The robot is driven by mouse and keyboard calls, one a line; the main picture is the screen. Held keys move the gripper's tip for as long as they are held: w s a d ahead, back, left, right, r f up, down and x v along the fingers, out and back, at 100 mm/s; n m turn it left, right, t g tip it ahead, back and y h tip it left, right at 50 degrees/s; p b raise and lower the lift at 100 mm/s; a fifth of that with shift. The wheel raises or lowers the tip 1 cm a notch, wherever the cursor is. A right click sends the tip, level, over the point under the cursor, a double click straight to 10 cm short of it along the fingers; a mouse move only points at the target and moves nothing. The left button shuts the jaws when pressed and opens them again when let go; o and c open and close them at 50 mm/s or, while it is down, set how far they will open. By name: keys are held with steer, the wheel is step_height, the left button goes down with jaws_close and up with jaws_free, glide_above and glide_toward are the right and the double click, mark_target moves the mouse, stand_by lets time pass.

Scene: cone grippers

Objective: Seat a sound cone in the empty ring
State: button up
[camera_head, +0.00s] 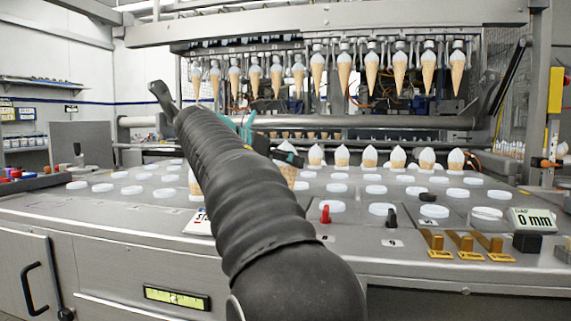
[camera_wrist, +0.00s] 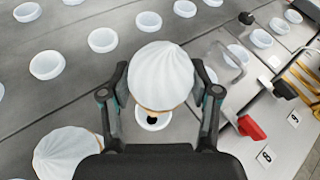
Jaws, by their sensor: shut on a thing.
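My gripper (camera_wrist: 160,92) is shut on a cone with a white swirled top (camera_wrist: 161,74), seen from above in the wrist view. In the head view, the held cone's tan wafer (camera_head: 290,176) shows beside my arm, which hides part of the gripper. A white ring with a dark centre (camera_wrist: 152,121) shows just below the held cone in the wrist view, partly covered by it. I cannot tell whether the cone's tip is in a ring. Another white-topped cone (camera_wrist: 66,152) stands at lower left.
Several white rings (camera_head: 335,187) spread over the grey deck (camera_head: 290,206). A row of seated cones (camera_head: 398,158) stands behind, with more cones (camera_head: 372,70) hanging from an overhead bar. A red lever (camera_head: 325,214), a black lever (camera_head: 391,218) and yellow brackets (camera_head: 466,244) stand near the front.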

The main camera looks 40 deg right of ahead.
mark_target(285, 143)
steer(key=shift+f+b, duration=0.7)
steer(key=shift+f, duration=1.6)
steer(key=o, duration=0.9)
steer(key=shift+r, duration=0.1)
step_height(285, 143, up, 9)
steer(key=shift+w+f, duration=0.1)
steer(key=shift+f, duration=0.05)
steer(key=shift+r, duration=0.55)
